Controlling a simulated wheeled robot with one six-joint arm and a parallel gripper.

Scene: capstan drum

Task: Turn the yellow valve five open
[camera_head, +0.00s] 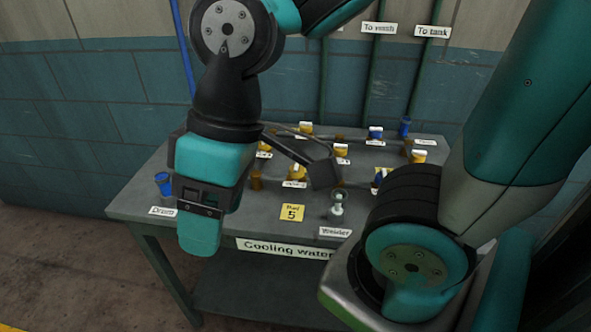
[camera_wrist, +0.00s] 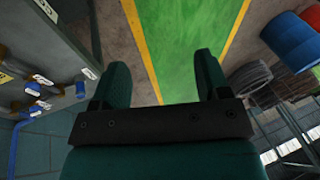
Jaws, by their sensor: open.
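Several yellow valves with small white tags stand on the grey bench. One yellow valve (camera_head: 297,172) is at the front middle, another (camera_head: 341,150) behind it, and another (camera_head: 419,156) at the right. The tags are too small to read, so I cannot tell which is valve five. A yellow note (camera_head: 292,212) with a large 5 lies at the bench front. My gripper (camera_head: 200,238) hangs over the bench's front left, apart from the valves. In the wrist view my gripper (camera_wrist: 163,80) is open and empty, its fingers over the floor.
In the wrist view, a blue drum (camera_wrist: 288,40) and a green floor strip (camera_wrist: 190,40) show.

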